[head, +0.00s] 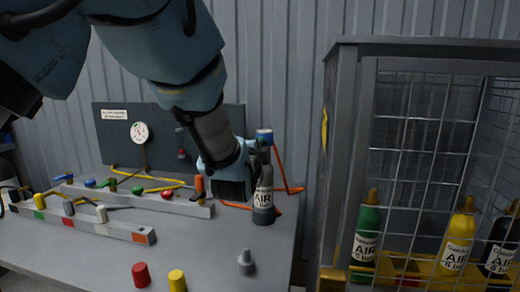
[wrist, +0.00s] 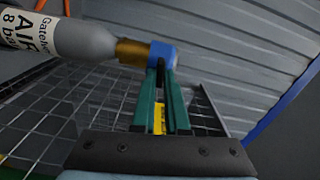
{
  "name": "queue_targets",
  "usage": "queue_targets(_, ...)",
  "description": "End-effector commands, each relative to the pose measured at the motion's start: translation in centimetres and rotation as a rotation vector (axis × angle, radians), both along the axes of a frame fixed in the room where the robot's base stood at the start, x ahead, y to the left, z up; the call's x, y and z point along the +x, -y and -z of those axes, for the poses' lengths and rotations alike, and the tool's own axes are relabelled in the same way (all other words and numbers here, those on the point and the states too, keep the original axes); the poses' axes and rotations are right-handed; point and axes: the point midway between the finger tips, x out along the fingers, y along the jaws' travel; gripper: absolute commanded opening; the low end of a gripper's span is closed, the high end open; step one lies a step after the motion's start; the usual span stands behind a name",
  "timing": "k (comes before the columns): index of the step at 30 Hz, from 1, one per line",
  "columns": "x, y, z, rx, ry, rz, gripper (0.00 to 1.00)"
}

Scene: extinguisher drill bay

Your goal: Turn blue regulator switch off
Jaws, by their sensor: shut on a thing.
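The blue regulator switch (head: 264,135) sits on top of a grey air bottle (head: 263,212) that stands upright on the bench. In the wrist view the blue switch (wrist: 162,53) caps a brass neck (wrist: 130,52) on the grey bottle (wrist: 84,38), which lies sideways in that picture. My gripper (wrist: 163,70) has its green fingers closed together at the tips on the near edge of the blue switch. In the head view my gripper (head: 257,147) is beside the bottle's top, and my wrist partly hides that spot.
The grey bench (head: 200,245) holds rails with coloured plugs, a red cap (head: 141,274), a yellow cap (head: 177,280) and a small grey piece (head: 246,262). A gauge (head: 139,132) is on the back panel. A mesh cage (head: 342,150) with several bottles stands close on the right.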

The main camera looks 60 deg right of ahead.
Motion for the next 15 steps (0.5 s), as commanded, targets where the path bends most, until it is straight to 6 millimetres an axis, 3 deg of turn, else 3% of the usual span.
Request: queue_targets(15, -0.08, 0.03, 0.06, 0.054, 0.162, 0.001, 0.00)
